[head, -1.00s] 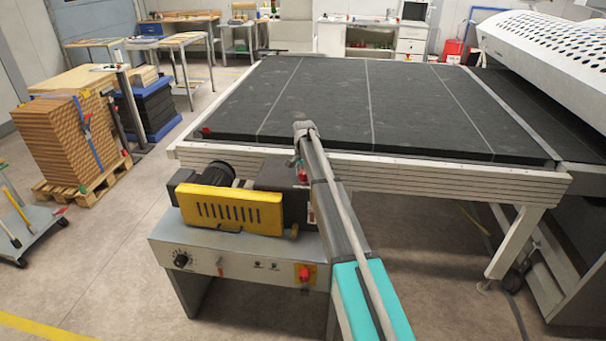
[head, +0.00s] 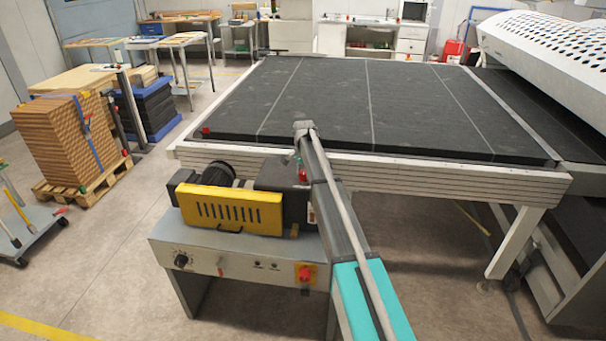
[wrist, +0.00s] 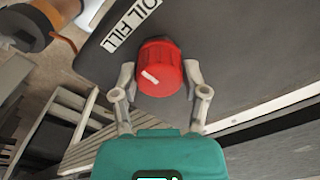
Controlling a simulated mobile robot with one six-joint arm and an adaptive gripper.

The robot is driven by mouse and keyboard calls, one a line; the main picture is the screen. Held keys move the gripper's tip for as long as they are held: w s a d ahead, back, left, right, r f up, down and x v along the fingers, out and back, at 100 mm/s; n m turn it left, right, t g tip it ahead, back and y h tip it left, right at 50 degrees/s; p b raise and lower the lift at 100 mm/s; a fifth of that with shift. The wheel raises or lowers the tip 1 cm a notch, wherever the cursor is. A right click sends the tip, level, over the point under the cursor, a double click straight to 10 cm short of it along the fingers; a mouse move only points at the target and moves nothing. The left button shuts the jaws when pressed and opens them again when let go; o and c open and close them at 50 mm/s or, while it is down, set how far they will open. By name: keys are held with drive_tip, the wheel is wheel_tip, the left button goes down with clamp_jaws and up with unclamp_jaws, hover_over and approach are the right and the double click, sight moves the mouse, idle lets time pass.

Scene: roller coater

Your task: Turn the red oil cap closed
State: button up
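The red oil cap (wrist: 161,60) is a ribbed knob with a white pointer mark. It sits on a dark grey housing beside a white label reading OIL FILL (wrist: 131,24) in the wrist view. The pointer mark lies slanted toward the upper left. My gripper (wrist: 159,69) has one finger on each side of the cap. The left finger shows a small gap to the cap; the right finger is very close, and I cannot tell whether it touches. In the head view, my arm reaches to the machine and the gripper itself is not clear.
The pump unit with its yellow guard (head: 229,208) stands on a grey control cabinet (head: 215,262) with a red stop button (head: 304,273). A large black table (head: 330,105) lies behind. Stacked boards (head: 72,143) stand at the left. The floor in front is clear.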

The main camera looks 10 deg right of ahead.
drive_tip(key=o, duration=0.4)
drive_tip(key=shift+w, duration=0.1)
